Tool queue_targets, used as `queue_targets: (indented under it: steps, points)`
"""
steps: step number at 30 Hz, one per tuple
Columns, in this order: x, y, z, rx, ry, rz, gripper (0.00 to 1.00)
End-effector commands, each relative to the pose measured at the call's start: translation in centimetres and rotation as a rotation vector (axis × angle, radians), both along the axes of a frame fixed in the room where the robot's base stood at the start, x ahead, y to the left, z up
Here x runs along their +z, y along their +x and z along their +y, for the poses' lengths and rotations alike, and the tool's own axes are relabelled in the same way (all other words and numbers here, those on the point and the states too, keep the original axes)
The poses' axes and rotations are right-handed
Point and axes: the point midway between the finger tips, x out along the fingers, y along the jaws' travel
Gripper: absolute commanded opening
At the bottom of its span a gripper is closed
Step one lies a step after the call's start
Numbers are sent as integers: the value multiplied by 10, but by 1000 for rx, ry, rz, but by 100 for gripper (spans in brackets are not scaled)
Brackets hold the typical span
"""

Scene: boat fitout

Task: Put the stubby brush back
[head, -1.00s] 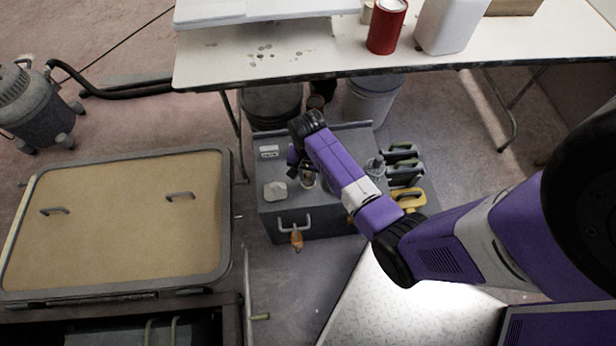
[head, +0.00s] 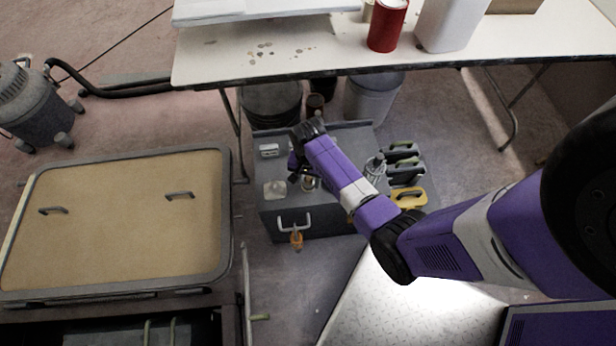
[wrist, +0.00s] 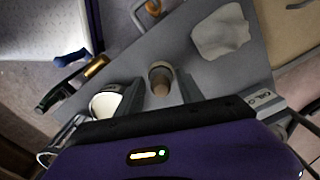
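A short round thing with a tan end and a grey band (wrist: 160,80), seemingly the stubby brush, shows in the wrist view over the grey box top. It also shows in the head view (head: 308,184), just below my gripper (head: 301,174). In the wrist view the two fingers of my gripper (wrist: 161,92) stand apart, one on each side of it, with a visible gap on both sides. I cannot tell how deep it lies between them. The grey box (head: 335,222) stands on the floor; my arm hides part of its top.
A white rag (wrist: 222,33), a white-rimmed cup (wrist: 104,103) and a dark tool with a copper band (wrist: 70,83) lie near. The worktable (head: 330,55) stands behind.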

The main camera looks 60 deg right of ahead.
Motion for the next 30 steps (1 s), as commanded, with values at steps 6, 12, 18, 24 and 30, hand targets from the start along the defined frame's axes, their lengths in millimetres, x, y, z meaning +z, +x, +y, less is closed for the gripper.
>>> queue_targets:
  steps: [6,12,18,24,30]
  points:
    - [6,0,0,0,0,0,44]
    - [38,0,0,1,-1,-2,44]
    - [80,1,0,1,-1,-2,44]
    - [110,1,0,0,-1,-1,44]
    - [122,0,0,0,1,1,44]
